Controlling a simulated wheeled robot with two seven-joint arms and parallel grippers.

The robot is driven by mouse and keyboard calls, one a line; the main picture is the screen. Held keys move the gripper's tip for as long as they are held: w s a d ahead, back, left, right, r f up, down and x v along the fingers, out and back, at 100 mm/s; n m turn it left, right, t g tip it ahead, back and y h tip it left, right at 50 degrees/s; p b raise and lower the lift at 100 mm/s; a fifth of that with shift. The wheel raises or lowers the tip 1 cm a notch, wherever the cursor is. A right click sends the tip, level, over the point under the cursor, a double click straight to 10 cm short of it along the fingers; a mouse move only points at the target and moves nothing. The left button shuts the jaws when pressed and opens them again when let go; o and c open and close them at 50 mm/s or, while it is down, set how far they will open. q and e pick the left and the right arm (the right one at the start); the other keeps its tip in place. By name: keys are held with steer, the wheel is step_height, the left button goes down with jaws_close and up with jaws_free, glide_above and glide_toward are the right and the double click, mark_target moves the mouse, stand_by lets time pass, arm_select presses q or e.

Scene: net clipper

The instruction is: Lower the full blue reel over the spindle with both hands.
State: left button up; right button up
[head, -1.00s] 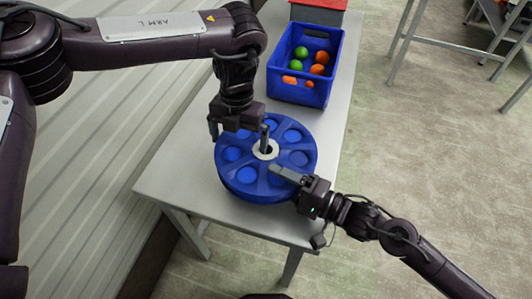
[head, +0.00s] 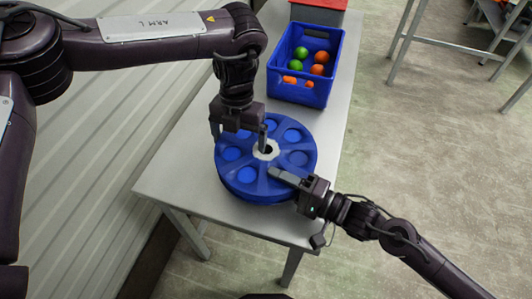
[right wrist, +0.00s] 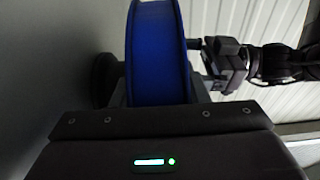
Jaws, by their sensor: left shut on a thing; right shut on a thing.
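The blue reel (head: 232,171), with several round blue-filled windows and a pale hub, lies level over the near table. My left gripper (head: 264,140) is shut on the reel's far side, one finger on top near the hub. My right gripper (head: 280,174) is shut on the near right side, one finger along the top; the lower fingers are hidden. In the right wrist view the reel's rim (right wrist: 160,60) stands between my fingers, with a dark round part (right wrist: 103,80) on its table side. The spindle is not clearly seen; the hub's opening looks dark.
A blue crate (head: 299,92) with several green and orange balls stands behind the reel on the grey table (head: 175,170). A red-topped box (head: 320,6) is behind it. Bare tabletop lies left of the reel.

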arm_select(q)
steer(key=shift+r+p, duration=2.5)
steer(key=shift+r, duration=0.1)
arm_select(e)
steer(key=shift+r, duration=2.5)
arm_select(q)
steer(key=shift+d, duration=0.1)
arm_select(e)
steer(key=shift+d+f, duration=0.1)
